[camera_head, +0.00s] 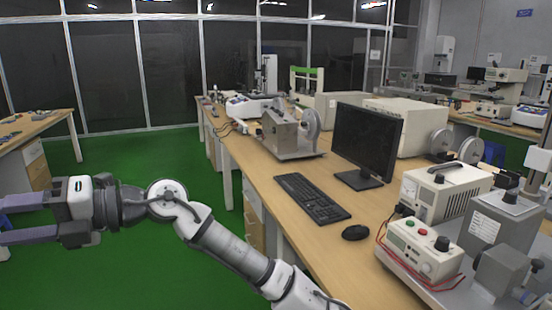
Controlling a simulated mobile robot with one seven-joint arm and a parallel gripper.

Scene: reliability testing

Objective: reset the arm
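My arm reaches in from the bottom of the head view, bends at a joint left of the table, and extends to the left over the green floor. My gripper (12,219) is at the left edge of the view and points left. Its two purple-grey fingers are spread apart, with floor visible between them. The fingertips are at or just past the picture's edge. Nothing shows between the fingers. The gripper is clear of the long table and touches nothing that I can see.
A long wooden table (262,180) runs along the right side. It holds a keyboard (311,199), a mouse (355,232), a monitor (367,142) and test machines. A white-and-beige control box (424,250) stands at the near right. Another table (38,127) is at the far left. Green floor (150,158) lies open between.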

